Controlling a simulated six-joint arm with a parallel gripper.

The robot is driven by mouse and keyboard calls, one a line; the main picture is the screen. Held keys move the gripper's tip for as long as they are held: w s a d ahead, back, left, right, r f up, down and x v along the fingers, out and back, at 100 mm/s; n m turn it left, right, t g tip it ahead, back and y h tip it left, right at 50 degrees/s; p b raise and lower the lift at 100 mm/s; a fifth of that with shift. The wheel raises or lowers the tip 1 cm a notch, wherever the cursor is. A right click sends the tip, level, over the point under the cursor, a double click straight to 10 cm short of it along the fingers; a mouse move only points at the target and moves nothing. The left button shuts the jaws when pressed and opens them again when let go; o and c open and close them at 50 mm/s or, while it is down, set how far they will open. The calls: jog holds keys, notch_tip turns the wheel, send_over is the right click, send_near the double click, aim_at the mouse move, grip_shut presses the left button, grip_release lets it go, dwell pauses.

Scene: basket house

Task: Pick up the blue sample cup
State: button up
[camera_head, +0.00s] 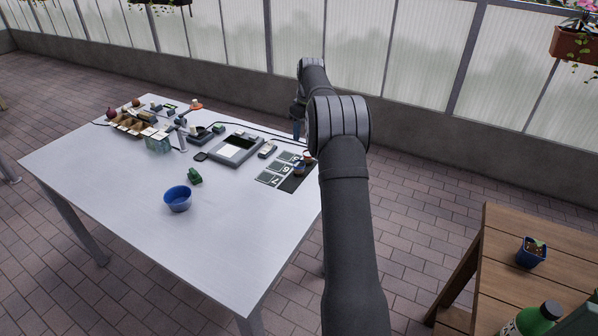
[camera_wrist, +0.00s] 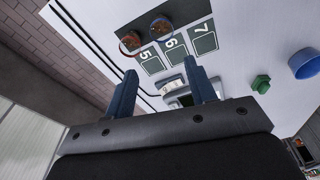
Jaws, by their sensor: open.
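A small round cup with a bluish rim and brown contents (camera_wrist: 161,27) stands on the dark numbered mat beside the 6 in the wrist view; it looks blue in the head view (camera_head: 299,170). A similar cup with a reddish rim (camera_wrist: 131,41) stands beside the 5, close to it; it also shows in the head view (camera_head: 308,158). My gripper (camera_wrist: 160,72) is open and empty above the table, its two blue fingers apart and clear of both cups. In the head view my arm hides most of it.
A larger blue bowl (camera_head: 177,199) and a green object (camera_head: 194,176) stand on the white table (camera_head: 235,255). A grey device (camera_head: 236,149) and crowded small items (camera_head: 150,125) lie farther back. The table's front is clear. A wooden table (camera_head: 490,270) stands at right.

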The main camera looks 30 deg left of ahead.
aim_at(299, 169)
jog(key=f, duration=0.5)
jog(key=a+f, duration=0.1)
jog(key=f, duration=0.5)
jog(key=a+f, duration=0.1)
jog(key=f, duration=0.4)
jog(key=shift+w+f, duration=0.15)
jog(key=shift+f, duration=0.2)
jog(key=c, duration=0.7)
